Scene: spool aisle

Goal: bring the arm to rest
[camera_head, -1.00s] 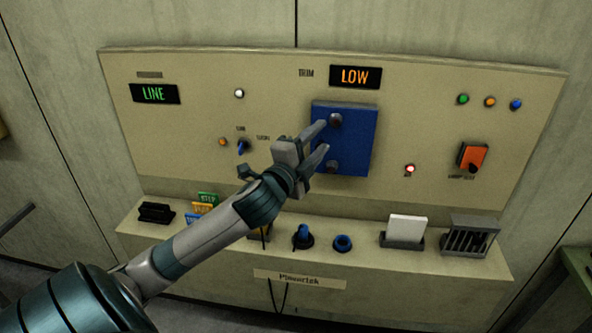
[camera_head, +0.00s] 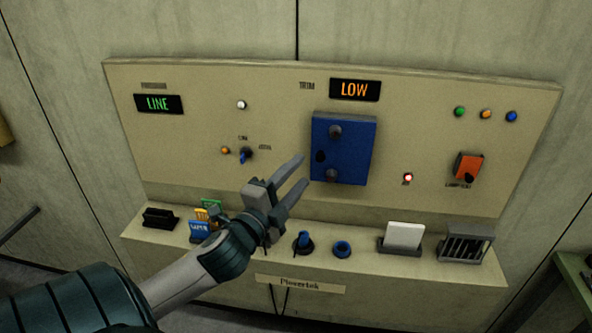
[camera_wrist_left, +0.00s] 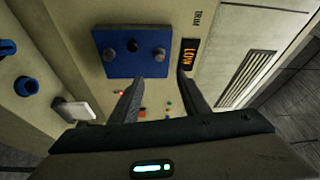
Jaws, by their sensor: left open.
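My left gripper (camera_head: 300,180) is open and empty in the head view, in front of the panel, just left of and below the blue plate (camera_head: 352,142). Its fingers point up and to the right and look apart from the plate. In the left wrist view the two fingers (camera_wrist_left: 157,88) are spread, with the blue plate (camera_wrist_left: 120,62) and its two dark knobs beyond them. My left arm comes in from the lower left and hides part of the ledge. My right gripper is not in view.
The beige panel (camera_head: 230,90) carries a green LINE display (camera_head: 158,104), an orange LOW display (camera_head: 354,90), lamps and an orange switch (camera_head: 468,166). The ledge below holds coloured tags (camera_head: 199,230), a blue knob (camera_head: 304,240), a blue ring (camera_head: 342,249), a white card (camera_head: 405,235) and a slatted holder (camera_head: 466,242).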

